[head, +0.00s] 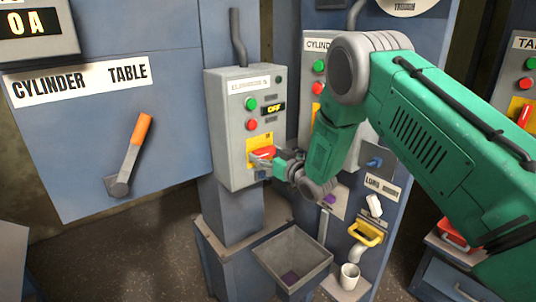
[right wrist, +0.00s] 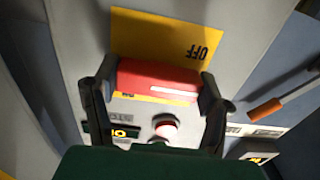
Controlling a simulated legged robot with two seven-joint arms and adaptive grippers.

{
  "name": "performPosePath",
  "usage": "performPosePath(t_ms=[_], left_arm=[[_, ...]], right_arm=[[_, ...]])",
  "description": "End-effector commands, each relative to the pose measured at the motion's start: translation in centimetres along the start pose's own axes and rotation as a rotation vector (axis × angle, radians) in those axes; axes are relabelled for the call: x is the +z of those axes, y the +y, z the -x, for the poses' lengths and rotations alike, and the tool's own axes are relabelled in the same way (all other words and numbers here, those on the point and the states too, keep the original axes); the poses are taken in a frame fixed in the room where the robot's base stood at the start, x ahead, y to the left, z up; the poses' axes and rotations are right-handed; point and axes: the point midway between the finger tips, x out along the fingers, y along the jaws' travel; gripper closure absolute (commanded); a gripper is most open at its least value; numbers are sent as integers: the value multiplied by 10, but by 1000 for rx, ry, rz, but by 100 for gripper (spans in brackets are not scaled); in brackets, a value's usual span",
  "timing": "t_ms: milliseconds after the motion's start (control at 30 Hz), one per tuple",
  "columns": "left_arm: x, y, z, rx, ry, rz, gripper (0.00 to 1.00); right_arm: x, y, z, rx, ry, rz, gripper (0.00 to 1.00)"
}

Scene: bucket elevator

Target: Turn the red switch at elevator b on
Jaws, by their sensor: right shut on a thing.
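The red switch (head: 263,153) sits on a yellow plate on the front of a grey control box (head: 232,125). The box's label starts with "ELEVATOR"; its last letter is too blurred to read. A small display (head: 273,109) on the box reads OFF. My right gripper (head: 262,162) is at the switch. In the right wrist view its two fingers close on both ends of the red switch (right wrist: 150,78). The word OFF shows upside down on the yellow plate (right wrist: 150,25) beside the switch. My left gripper is not in view.
A green button (head: 251,104) and a red button (head: 252,125) are on the box. A similar box stands behind my arm. An orange-handled lever (head: 135,150) is on the cylinder table panel at left.

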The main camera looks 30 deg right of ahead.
Motion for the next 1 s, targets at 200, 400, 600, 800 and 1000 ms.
performPosePath(t_ms=[200,400,600,800,1000], left_arm=[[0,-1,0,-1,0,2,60],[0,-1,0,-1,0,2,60],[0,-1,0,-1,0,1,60],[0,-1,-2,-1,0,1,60],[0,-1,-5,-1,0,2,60]], right_arm=[[-7,8,-1,23,11,7,63],[-6,10,0,19,14,2,63],[-6,10,0,20,14,-23,63],[-7,12,0,25,17,-111,63],[-6,14,1,25,18,-271,63]])
